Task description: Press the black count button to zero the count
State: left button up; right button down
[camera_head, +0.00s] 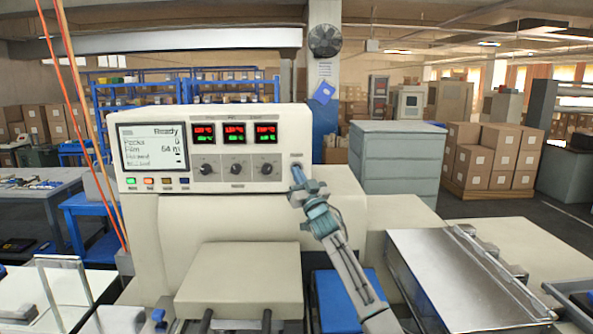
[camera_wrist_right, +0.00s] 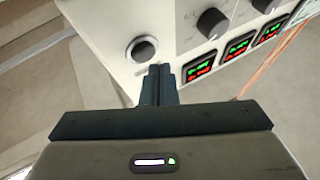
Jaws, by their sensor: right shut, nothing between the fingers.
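The black count button (camera_wrist_right: 144,50), round with a silver ring, sits on the cream control panel (camera_wrist_right: 110,22) in the right wrist view. My right gripper (camera_wrist_right: 160,72) is shut and empty. Its fingertips show just below and right of the button in that view; I cannot tell whether they touch the panel. In the head view my right gripper (camera_head: 298,174) is at the panel's lower right corner and the button is hidden there. The panel's screen (camera_head: 153,146) reads "Ready", with a packs line that looks like 0. My left gripper is not in view.
Three dark knobs (camera_head: 236,169) and three red-green displays (camera_head: 234,133) lie left of my right gripper on the panel. Below the screen is a row of small coloured buttons (camera_head: 148,181). A metal-topped conveyor section (camera_head: 445,275) stands to the right.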

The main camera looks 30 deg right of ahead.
jog(key=s+b, duration=0.1)
jog(key=s+a+b, duration=0.2)
jog(key=s, duration=0.1)
jog(key=shift+s+a, duration=0.1)
jog(key=shift+a, duration=0.15)
dwell(0.8)
